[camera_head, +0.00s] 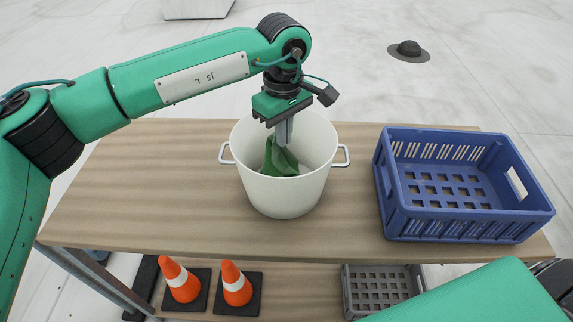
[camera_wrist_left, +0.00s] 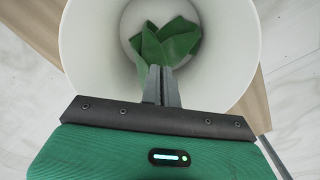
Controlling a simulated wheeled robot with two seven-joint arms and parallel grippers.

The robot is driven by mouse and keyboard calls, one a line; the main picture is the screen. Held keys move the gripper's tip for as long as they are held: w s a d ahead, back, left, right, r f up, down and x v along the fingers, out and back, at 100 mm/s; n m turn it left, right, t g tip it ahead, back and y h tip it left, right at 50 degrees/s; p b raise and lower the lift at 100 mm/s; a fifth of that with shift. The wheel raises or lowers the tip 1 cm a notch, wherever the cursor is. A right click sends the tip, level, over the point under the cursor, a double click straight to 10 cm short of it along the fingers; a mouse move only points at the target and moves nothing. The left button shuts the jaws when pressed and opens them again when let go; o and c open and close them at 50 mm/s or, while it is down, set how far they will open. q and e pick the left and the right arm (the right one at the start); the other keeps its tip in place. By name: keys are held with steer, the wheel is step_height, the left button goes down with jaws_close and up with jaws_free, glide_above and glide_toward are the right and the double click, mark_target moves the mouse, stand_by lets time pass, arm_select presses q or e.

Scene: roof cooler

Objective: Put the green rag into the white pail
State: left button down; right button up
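The white pail (camera_head: 285,196) stands upright on the wooden table, with a handle on each side. The green rag (camera_head: 279,158) hangs inside the pail's opening, below its rim. My left gripper (camera_head: 284,140) points down into the pail and its fingers are closed together on the top of the rag. The left wrist view also shows the rag (camera_wrist_left: 165,42) spread beyond the fingertips (camera_wrist_left: 160,72), inside the pail (camera_wrist_left: 85,45). Whether the rag touches the pail's bottom is hard to tell. My right gripper is not in view; only part of my right arm shows at lower right.
A blue crate (camera_head: 465,226), empty, stands on the table (camera_head: 120,190) right of the pail. The table's left part is clear. Below are two orange-and-white cones (camera_head: 181,283) and a grey crate (camera_head: 381,290). A roof vent (camera_head: 408,50) is far behind.

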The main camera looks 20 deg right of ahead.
arm_select(q)
steer(key=shift+c, duration=1.4)
jaws_free()
steer(key=shift+r+p, duration=1.2)
steer(key=shift+r, duration=1.6)
